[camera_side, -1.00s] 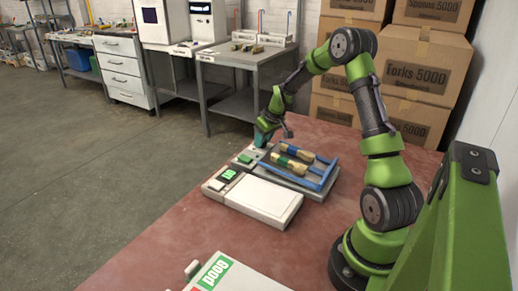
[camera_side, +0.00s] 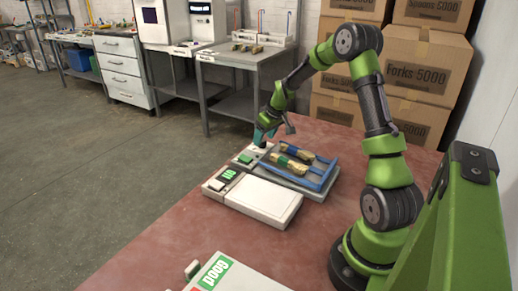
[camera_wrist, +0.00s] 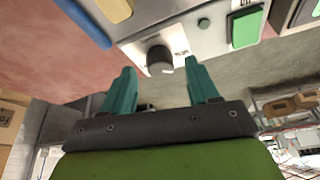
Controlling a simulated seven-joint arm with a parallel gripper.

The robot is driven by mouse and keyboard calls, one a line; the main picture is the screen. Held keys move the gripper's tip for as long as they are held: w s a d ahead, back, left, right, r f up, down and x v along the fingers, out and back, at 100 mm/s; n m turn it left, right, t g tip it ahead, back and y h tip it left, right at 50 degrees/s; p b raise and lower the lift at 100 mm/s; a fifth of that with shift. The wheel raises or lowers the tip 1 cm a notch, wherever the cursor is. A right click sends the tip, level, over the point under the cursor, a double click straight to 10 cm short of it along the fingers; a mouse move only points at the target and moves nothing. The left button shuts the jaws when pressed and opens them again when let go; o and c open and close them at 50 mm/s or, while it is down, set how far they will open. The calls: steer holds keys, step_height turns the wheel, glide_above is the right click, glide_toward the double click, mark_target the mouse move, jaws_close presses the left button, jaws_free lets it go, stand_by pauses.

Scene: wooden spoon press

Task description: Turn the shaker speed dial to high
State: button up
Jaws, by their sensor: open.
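The shaker speed dial (camera_wrist: 160,60) is a grey round knob on a pale panel in the wrist view. A small printed label sits beside it, too small to read surely. My gripper (camera_wrist: 162,75) is open, its two teal fingers apart, with the dial between and just beyond the tips; I cannot tell whether they touch it. In the side view my gripper (camera_side: 262,137) is at the far left end of the shaker (camera_side: 312,190), and it hides the dial there. A green button or display (camera_wrist: 247,28) is on the same panel.
The shaker's blue rack (camera_side: 325,178) holds bottle-like items with yellowish ends. A white scale-like device (camera_side: 262,200) with a green display stands in front of the shaker. A white box with a green "Good" label (camera_side: 215,270) is at the near edge. Red table surface is clear to the left.

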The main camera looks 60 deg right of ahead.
steer(key=v, duration=1.5)
steer(key=shift+s, duration=0.1)
steer(key=s+a+r+t+y, duration=0.1)
steer(key=s+a, duration=0.3)
steer(key=a, duration=0.6)
steer(key=s+a+r+t+y, duration=0.1)
steer(key=s+a, duration=0.4)
steer(key=a, duration=0.5)
steer(key=s+a+r+m+t+y, duration=0.1)
steer(key=s+a, duration=0.3)
steer(key=a, duration=0.6)
steer(key=shift+s+a+r, duration=0.25)
steer(key=shift+s+r, duration=0.15)
steer(key=shift+r, duration=0.45)
